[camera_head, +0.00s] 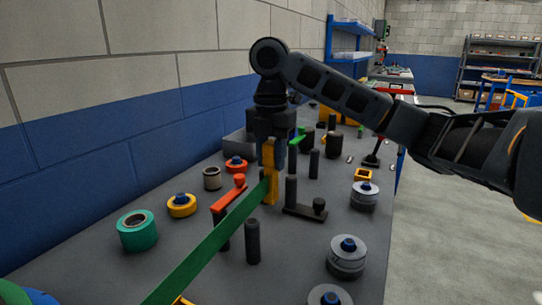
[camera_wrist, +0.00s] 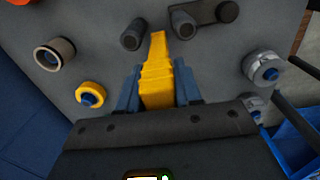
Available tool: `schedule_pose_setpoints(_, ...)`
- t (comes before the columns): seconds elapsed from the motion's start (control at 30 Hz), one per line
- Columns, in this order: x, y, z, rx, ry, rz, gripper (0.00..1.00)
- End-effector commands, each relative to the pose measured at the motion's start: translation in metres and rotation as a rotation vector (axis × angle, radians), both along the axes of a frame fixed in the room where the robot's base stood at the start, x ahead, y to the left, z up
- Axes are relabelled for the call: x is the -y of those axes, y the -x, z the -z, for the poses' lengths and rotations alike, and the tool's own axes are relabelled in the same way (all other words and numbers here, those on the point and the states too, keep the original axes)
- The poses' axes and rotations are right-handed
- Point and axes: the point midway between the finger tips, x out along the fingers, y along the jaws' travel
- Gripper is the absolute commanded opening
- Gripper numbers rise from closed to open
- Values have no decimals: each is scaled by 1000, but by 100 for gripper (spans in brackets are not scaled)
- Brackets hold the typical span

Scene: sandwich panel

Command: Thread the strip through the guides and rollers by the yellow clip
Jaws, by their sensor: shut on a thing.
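My gripper (camera_head: 273,145) points down and is shut on the yellow clip (camera_head: 269,178). In the wrist view the clip (camera_wrist: 158,78) sits between my gripper's blue fingers (camera_wrist: 157,90), its narrow end pointing up the picture. The green strip (camera_head: 208,250) runs taut-looking from the lower left up to the clip. Dark posts (camera_head: 252,243) and (camera_head: 291,190) stand near the strip and clip, and another post (camera_head: 223,235) is partly hidden by the strip. In the wrist view, two dark posts (camera_wrist: 132,36) and (camera_wrist: 183,26) lie either side beyond the clip's tip. The strip is not visible there.
A red-orange lever (camera_head: 228,196) lies left of the clip and a black lever (camera_head: 305,211) right. A green roll (camera_head: 137,231), a yellow roller (camera_head: 181,206) and grey rollers (camera_head: 347,258) and (camera_head: 364,195) stand around. More posts stand behind. A wall borders the left.

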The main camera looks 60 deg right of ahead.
Motion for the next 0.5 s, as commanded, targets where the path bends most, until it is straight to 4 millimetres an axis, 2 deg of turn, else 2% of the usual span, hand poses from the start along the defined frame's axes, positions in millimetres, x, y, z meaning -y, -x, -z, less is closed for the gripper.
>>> schedule_pose_setpoints(0.33, 0, 0, 0, 0, -8, -22, 0)
schedule_pose_setpoints(0.5, 8, 0, -1, 0, -7, -21, 0)
